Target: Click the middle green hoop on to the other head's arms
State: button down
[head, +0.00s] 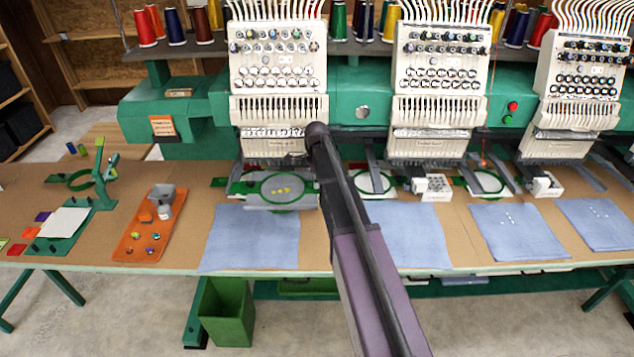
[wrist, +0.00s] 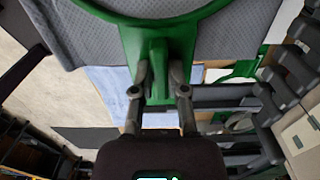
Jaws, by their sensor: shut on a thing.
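My gripper (wrist: 158,78) is shut on the green tab of a green hoop in the wrist view, one finger on each side. This hoop (wrist: 190,20) holds grey textured cloth. In the head view the held hoop (head: 262,205) lies level in front of the left machine head, with a yellow motif on its cloth. My arm hides part of its right side. Another green hoop with white cloth (head: 376,183) sits under the middle head (head: 437,75), beside that head's grey arms (head: 371,155).
White boxes (head: 432,187) stand right of the middle and right hoops. Blue cloths (head: 250,238) lie along the table front. An orange tray (head: 150,225) and a green hooping stand (head: 103,175) are at left. A green bin (head: 228,312) stands below.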

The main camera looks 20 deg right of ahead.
jog(key=c, duration=0.6)
grip_release()
jog(key=shift+r, duration=0.1)
